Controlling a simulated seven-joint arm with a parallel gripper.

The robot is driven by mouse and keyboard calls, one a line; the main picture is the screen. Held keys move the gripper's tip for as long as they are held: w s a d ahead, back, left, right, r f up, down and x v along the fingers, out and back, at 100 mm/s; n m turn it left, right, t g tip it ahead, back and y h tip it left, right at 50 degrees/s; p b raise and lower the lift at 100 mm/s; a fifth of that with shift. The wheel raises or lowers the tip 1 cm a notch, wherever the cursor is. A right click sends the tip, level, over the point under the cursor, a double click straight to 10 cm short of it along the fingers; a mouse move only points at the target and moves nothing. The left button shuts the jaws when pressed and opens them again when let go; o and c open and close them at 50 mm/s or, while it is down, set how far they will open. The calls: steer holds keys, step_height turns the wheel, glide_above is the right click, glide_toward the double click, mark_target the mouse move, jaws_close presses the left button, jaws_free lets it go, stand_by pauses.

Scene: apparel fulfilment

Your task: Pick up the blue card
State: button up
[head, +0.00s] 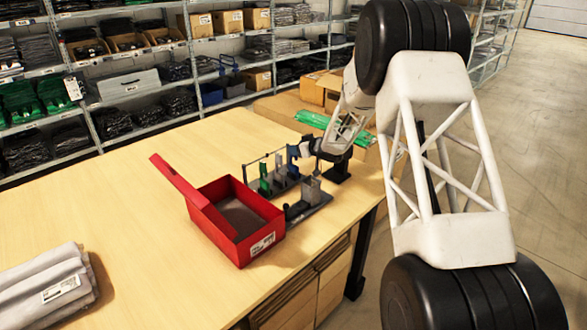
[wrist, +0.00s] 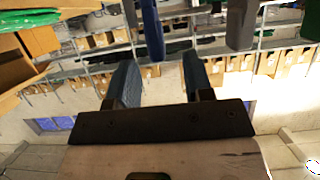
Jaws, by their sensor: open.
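The blue card (wrist: 152,28) hangs down from the top edge in the wrist view, with its upper part cut off. It lies ahead of the gap between my fingers, nearer the left one. In the head view the blue card (head: 293,169) stands in a dark rack (head: 318,203) on the table, next to a grey card (head: 280,167) and a green card (head: 264,182). My gripper (wrist: 160,80) is open, with its two bluish fingers apart and nothing held between them. In the head view my gripper (head: 300,150) is close beside the blue card; contact cannot be told.
A red box (head: 215,235) with its lid up stands left of the rack. Folded grey garments (head: 45,290) lie at the front left. A grey block (head: 311,190) is on the rack's near side. Cardboard boxes and shelves stand behind.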

steer(key=shift+w+a, duration=0.1)
stand_by(0.3)
steer(key=shift+x, duration=2.45)
steer(key=shift+f, duration=0.15)
steer(key=shift+c, duration=0.5)
jaws_close()
